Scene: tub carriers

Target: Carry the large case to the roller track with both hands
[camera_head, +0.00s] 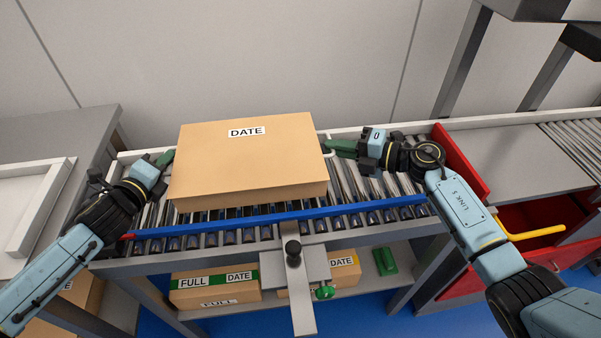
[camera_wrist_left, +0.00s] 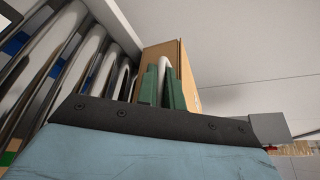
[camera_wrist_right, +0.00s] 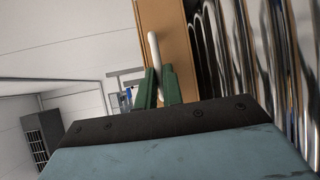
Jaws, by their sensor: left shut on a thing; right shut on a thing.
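The large case (camera_head: 250,165) is a brown box with a DATE label on top. It is over the roller track (camera_head: 350,190), level, between my two grippers; I cannot tell whether it touches the rollers. My left gripper (camera_head: 165,158) is at the case's left side, its green fingers shut on a white handle (camera_wrist_left: 166,72). My right gripper (camera_head: 335,147) is at the right side, shut on the other white handle (camera_wrist_right: 154,52). The case's side also shows in the left wrist view (camera_wrist_left: 150,60) and the right wrist view (camera_wrist_right: 172,25).
A blue rail (camera_head: 270,217) runs along the track's front edge, with a black-knobbed lever (camera_head: 293,250) before it. Smaller boxes (camera_head: 215,287) sit on the shelf below. A red panel (camera_head: 460,160) stands at the track's right end. A white tray (camera_head: 35,205) is at the left.

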